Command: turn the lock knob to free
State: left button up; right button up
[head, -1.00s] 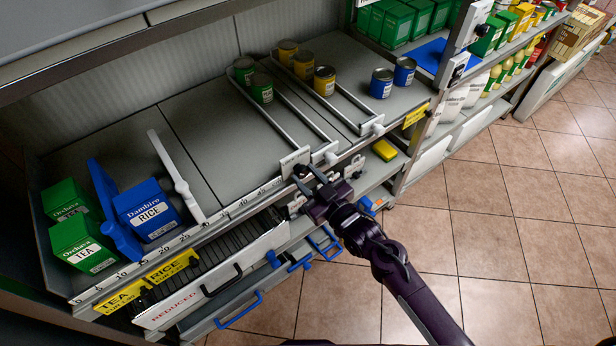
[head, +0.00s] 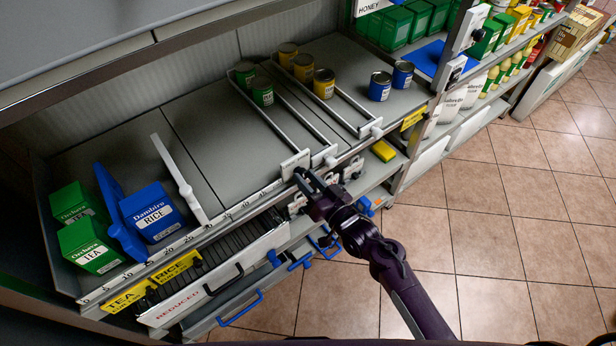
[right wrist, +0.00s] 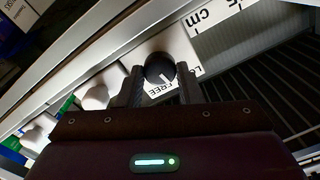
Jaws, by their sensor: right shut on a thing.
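The lock knob (right wrist: 158,68) is a round black knob on a white plate, seen in the right wrist view. A short white mark shows on its face, on the side toward the printed word FREE. A second word beginning with L is partly covered by a finger. My right gripper (right wrist: 158,82) has one finger on each side of the knob and is shut on it. In the head view my right gripper (head: 306,181) is at the shelf's front rail, by the white end plate (head: 296,164) of a divider; the knob is hidden there. My left gripper is not in view.
Green TEA boxes (head: 90,246) and a blue RICE box (head: 152,212) stand at the shelf's left, near a loose white divider (head: 180,180). Several cans stand between dividers at the back. Below hangs a REDUCED drawer (head: 190,300) with handles. Open tiled floor lies to the right.

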jog(key=m+p, duration=0.2)
jog(key=m, duration=0.3)
jog(key=shift+m, duration=0.3)
jog(key=shift+f+m+p, duration=0.1)
jog(key=shift+m+p, duration=0.8)
jog(key=shift+m, duration=1.7)
jog(key=o, duration=1)
jog(key=shift+c, duration=0.2)
jog(key=shift+d, duration=0.1)
jog(key=v, duration=0.7)
jog(key=shift+s+d, duration=0.2)
jog(key=shift+s, duration=0.1)
